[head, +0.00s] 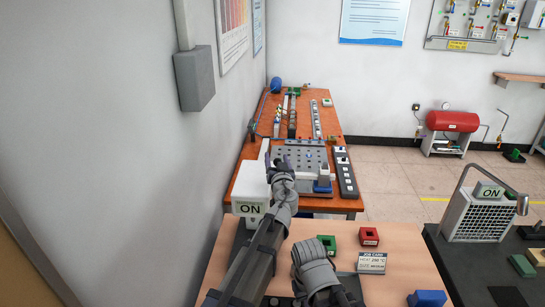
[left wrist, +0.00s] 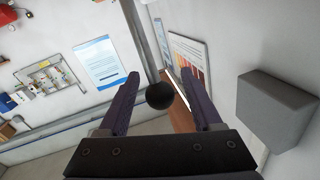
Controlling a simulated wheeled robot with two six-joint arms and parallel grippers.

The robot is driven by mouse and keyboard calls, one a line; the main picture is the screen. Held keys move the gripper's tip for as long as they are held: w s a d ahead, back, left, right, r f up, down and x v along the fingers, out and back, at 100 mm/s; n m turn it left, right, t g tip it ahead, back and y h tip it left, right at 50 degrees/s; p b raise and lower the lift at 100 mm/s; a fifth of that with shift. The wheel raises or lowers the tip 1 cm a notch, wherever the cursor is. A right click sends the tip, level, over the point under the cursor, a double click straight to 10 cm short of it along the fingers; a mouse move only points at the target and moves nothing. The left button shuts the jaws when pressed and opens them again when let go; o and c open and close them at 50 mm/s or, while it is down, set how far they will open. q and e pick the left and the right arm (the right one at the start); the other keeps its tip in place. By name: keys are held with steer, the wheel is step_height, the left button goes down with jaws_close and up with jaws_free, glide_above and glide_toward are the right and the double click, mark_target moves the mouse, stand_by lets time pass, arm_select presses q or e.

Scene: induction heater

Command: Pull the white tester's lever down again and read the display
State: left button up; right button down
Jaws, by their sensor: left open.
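The white tester (head: 249,184) stands at the left end of the near table, with a sign reading "ON" on its front. My left gripper (head: 277,159) is beside and above it at its right, partly covering it. In the left wrist view, a grey rod (left wrist: 142,40) with a black ball knob (left wrist: 160,95) lies between the two spread fingers of the left gripper (left wrist: 159,98). The fingers show gaps on both sides of the knob. The lever is not clear in the head view. My right gripper's fingers are not visible.
A workbench (head: 248,152) with panels stands behind. A grey wall box (head: 194,79) is at left. A mesh unit (head: 478,216) marked "ON" stands right.

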arm_select(q)
steer(key=shift+w+a, duration=0.1)
steer(key=shift+w, duration=0.5)
steer(key=shift+s, duration=0.1)
steer(key=shift+c, duration=0.6)
jaws_close()
stand_by(0.3)
